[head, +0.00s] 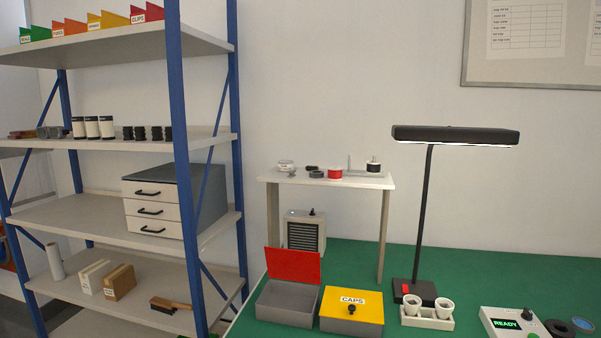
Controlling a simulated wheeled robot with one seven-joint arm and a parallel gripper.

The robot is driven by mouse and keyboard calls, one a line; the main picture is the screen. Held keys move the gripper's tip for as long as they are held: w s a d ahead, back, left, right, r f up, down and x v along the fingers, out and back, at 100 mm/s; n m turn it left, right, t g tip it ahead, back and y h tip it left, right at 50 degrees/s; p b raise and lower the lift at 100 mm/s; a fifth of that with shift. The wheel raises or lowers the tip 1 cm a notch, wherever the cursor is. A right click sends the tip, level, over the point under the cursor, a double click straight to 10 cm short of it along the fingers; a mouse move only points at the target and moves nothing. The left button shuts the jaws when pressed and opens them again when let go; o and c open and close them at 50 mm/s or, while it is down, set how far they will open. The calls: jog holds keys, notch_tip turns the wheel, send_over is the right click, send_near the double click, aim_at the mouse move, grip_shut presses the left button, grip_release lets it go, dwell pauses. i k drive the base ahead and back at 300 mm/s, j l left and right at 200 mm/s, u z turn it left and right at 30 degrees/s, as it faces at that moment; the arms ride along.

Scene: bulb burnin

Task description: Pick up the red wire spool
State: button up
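The red wire spool (335,173) stands upright on the small raised shelf (290,176) at the back of the green table. A dark flat roll (316,174) sits close to its left. To its right, a black spool (373,167) sits on a grey stand with an upright pin. Nothing hides the front of the red spool. My gripper is not in view.
Below, on the green table (450,270), are an open box with a red lid (293,265), a yellow CAPS box (352,302), a tray with two cups (427,318) and a tall black lamp (424,220). A blue-posted rack (184,170) stands left.

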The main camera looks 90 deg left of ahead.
aim_at(334, 174)
jog(key=i+u, duration=0.1)
jog(key=u, duration=2.1)
jog(key=j+u, duration=0.1)
jog(key=u, duration=0.2)
jog(key=j+u, duration=0.1)
jog(key=u, duration=0.2)
jog(key=k+j, duration=0.05)
